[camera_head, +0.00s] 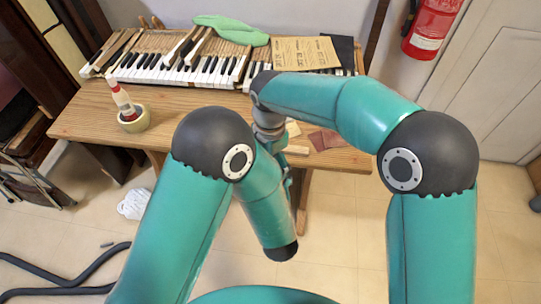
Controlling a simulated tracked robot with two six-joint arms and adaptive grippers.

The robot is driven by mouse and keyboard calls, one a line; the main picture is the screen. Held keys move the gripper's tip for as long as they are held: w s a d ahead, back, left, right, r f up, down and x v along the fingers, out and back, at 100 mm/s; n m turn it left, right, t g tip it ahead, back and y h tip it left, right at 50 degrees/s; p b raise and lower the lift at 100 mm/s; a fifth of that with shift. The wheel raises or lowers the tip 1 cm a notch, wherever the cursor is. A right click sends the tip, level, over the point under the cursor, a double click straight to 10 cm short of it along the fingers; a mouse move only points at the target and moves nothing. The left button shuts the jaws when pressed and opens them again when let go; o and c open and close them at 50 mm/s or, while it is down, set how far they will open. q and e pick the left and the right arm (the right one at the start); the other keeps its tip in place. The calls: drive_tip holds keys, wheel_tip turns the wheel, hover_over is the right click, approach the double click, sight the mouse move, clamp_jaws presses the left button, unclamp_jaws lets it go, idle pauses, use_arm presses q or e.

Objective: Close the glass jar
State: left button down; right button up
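I cannot make out a glass jar or its lid in this view. My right arm reaches in from the right above the table, and its grey wrist end points down near the table's front edge. The fingers of my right gripper are hidden behind my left arm's elbow. My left arm comes up from the lower left and folds down in front of the table. My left gripper does not show clearly behind these links. Both arms cover the middle of the table's front.
A wooden table (75,125) carries piano keys (160,68), a green cloth (232,29) and brown sandpaper sheets (305,53). A fire extinguisher (432,27) hangs at the right.

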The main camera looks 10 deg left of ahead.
drive_tip(key=c, duration=1.2)
drive_tip(key=m, duration=2.4)
drive_tip(key=shift+a, duration=0.1)
drive_tip(key=o, duration=1.3)
